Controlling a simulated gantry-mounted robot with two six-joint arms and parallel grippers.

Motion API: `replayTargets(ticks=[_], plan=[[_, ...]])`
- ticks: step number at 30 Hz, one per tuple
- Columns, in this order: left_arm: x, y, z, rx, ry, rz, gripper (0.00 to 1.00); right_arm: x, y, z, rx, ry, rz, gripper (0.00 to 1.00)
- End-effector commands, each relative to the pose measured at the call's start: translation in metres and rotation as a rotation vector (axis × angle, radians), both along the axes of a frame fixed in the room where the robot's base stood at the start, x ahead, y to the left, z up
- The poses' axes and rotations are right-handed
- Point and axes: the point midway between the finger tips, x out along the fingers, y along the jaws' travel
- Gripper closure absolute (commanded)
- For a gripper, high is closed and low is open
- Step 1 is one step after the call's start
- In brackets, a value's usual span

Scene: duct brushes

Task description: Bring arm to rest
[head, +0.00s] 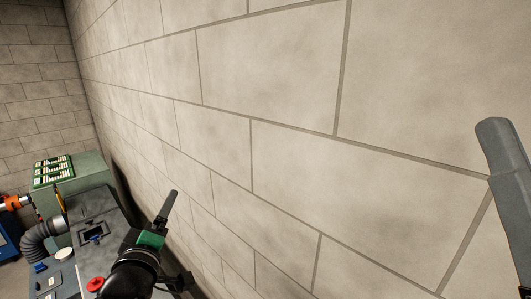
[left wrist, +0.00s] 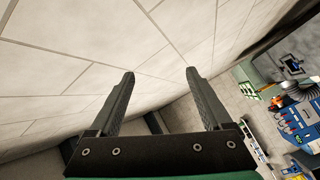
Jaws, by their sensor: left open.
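My left gripper (head: 171,198) is raised beside the block wall at the bottom of the head view, with its green and black body below one visible dark finger. In the left wrist view the two dark fingers of my left gripper (left wrist: 160,73) stand wide apart with nothing between them. A grey bar (head: 505,160) at the right edge of the head view looks like a finger of my right gripper, cut off by the frame. Its jaw opening does not show.
A pale block wall (head: 290,130) fills most of the head view, close to my left gripper. A grey-green cabinet (head: 88,172) and a grey unit with a ribbed hose (head: 42,232) stand at lower left. A blue bench with tools (left wrist: 300,118) is at right in the left wrist view.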

Motion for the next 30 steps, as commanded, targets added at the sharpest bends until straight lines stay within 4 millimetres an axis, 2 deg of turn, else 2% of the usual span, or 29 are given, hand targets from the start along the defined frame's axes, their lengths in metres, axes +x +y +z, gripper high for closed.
replayTargets(ticks=[1,3,5,6,8,9,12,14,18,30], plan=[[-0.018,-0.009,0.040,0.056,-0.098,-0.023,0.18,0.000,0.000,0.000,0.000,0.000,0.000,0.29],[-0.051,-0.019,0.093,0.156,-0.234,-0.044,0.18,0.000,0.000,0.000,0.000,0.000,0.000,0.29],[-0.085,-0.027,0.134,0.251,-0.352,-0.047,0.18,0.000,0.000,0.000,0.000,0.000,0.000,0.29],[-0.110,-0.032,0.159,0.317,-0.431,-0.041,0.18,0.000,0.000,0.000,0.000,0.000,0.000,0.29],[-0.151,-0.036,0.191,0.427,-0.546,-0.014,0.18,0.000,0.000,0.000,0.000,0.000,0.000,0.29],[-0.178,-0.038,0.209,0.505,-0.615,0.015,0.18,0.000,0.000,0.000,0.000,0.000,0.000,0.29],[-0.238,-0.044,0.239,0.713,-0.751,0.109,0.18,0.000,0.000,0.000,0.000,0.000,0.000,0.29],[-0.248,-0.046,0.244,0.833,-0.762,0.160,0.18,0.000,0.000,0.000,0.000,0.000,0.000,0.29],[-0.246,-0.047,0.243,0.981,-0.730,0.224,0.18,0.000,0.000,0.000,0.000,0.000,0.000,0.29],[-0.245,-0.047,0.243,0.999,-0.725,0.233,0.18,0.000,0.000,0.000,0.000,0.000,0.000,0.29]])
